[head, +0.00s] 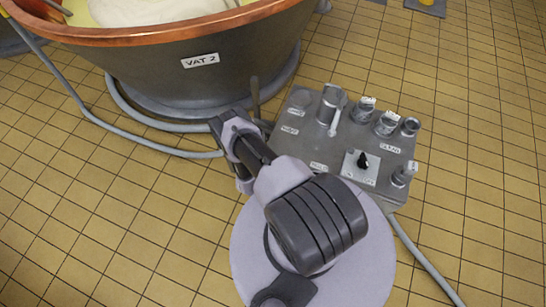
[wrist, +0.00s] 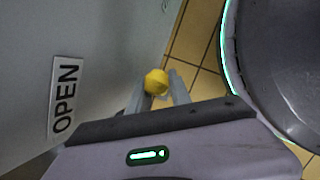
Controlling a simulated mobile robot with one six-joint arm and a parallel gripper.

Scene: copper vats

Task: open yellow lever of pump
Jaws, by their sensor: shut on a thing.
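The yellow lever's rounded end (wrist: 155,82) shows in the wrist view, between the two grey fingers of my gripper (wrist: 157,88). My gripper is shut on it. The rest of the lever is hidden. A white label reading OPEN (wrist: 66,97) is on the grey surface (wrist: 110,45) left of the lever. In the head view neither the lever nor my fingertips can be made out; my arm covers part of the grey metal unit (head: 345,135).
The metal unit carries several cylindrical fittings and a black knob (head: 363,161) on a white plate. VAT 2 (head: 200,75), with a copper rim, stands behind to the left. Grey hoses (head: 75,92) run over the tiled floor. Open floor (head: 90,215) lies at the left.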

